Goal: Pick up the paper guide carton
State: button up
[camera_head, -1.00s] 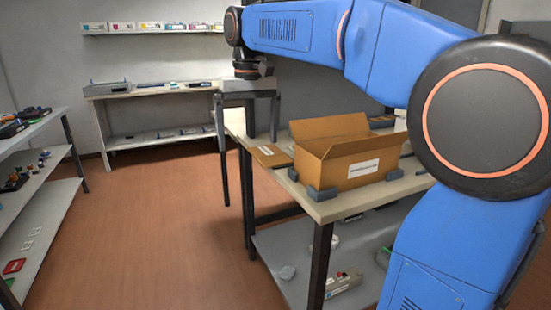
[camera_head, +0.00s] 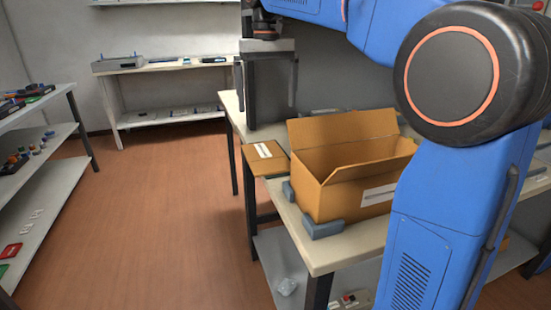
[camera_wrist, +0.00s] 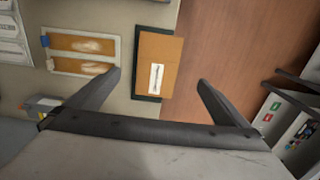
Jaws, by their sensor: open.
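A flat brown carton with a white label (camera_head: 265,152) lies at the left edge of the workbench. The label is too small to read, so I cannot confirm that it is the paper guide carton. It also shows in the wrist view (camera_wrist: 156,50), on a dark base beside the bench edge. My gripper (camera_head: 267,98) is above and behind it in the head view, pointing down. In the wrist view my gripper (camera_wrist: 159,79) is open and empty, its fingers spread to either side of the carton's near end, apart from it.
A large open brown box (camera_head: 350,165) stands right of the flat carton, between grey corner blocks (camera_head: 322,228). The wrist view shows a white frame with two orange-brown panels (camera_wrist: 82,55) left of the carton. Open floor (camera_head: 165,210) lies to the left, with a shelf unit (camera_head: 45,175) beyond.

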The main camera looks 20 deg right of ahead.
aim_at(269, 161)
notch_tip(269, 161, down, 17)
jog(key=shift+d, duration=0.1)
dwell(0.7)
jog(key=shift+c, duration=0.3)
jog(key=c, duration=0.7)
